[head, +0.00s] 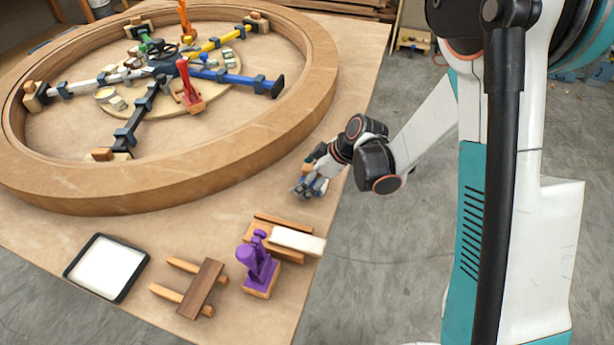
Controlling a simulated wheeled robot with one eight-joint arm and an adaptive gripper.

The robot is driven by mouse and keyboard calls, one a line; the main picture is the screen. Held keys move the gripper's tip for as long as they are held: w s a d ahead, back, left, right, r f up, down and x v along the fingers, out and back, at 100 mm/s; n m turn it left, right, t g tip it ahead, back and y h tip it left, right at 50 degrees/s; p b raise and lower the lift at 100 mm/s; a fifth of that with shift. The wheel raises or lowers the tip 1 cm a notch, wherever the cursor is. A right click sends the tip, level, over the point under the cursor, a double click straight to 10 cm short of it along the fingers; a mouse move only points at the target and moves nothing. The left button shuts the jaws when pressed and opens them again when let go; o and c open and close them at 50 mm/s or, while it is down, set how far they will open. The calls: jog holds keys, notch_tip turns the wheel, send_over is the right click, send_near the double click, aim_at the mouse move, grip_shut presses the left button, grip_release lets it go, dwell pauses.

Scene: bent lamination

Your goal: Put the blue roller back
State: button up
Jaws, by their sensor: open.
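I cannot make out a blue roller for certain. My gripper (308,188) is open above the table's right edge, just outside the wooden ring. Its fingers look grey-blue, and small dark and orange-brown parts show around it. At this size I cannot tell whether anything blue lies between or under the fingers. A wooden rest with two rails (172,291) and a dark brown crosspiece (202,290) sits at the front of the table and holds no roller that I can see. A shallow black-rimmed tray (69,275) with a white inside lies left of it.
A purple clamp-like tool (258,262) stands on a small wooden block. Behind it a white block (297,240) lies on a wooden cradle (270,219). The large bent-wood ring (240,150) fills the table's back, with coloured clamps inside. Bare tabletop (190,235) lies between ring and tools.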

jog(key=shift+r+p, duration=0.6)
jog(key=shift+r, duration=0.1)
jog(key=s+d+r+m+t+h+p, duration=0.1)
jog(key=s+d+r+m, duration=0.2)
jog(key=r, duration=0.4)
jog(key=s+d+r+m+h+p, duration=0.1)
jog(key=s+d+r, duration=0.2)
jog(key=d+r, duration=0.3)
jog(key=s+d+r+m+t+h+p, duration=0.1)
jog(key=s+d+r+m+p, duration=0.15)
jog(key=r, duration=0.55)
jog(key=s+d+r+m+t+h, duration=0.1)
jog(key=s+d+r+m, duration=0.2)
jog(key=s, duration=0.3)
jog(key=s+d+r+m+t+h, duration=0.1)
jog(key=s+d+r+m+h, duration=0.1)
jog(key=s, duration=0.4)
jog(key=shift+s+d+r+m+t+b, duration=0.5)
jog(key=shift+d+m, duration=0.35)
jog(key=shift+m, duration=0.4)
jog(key=shift+w, duration=0.1)
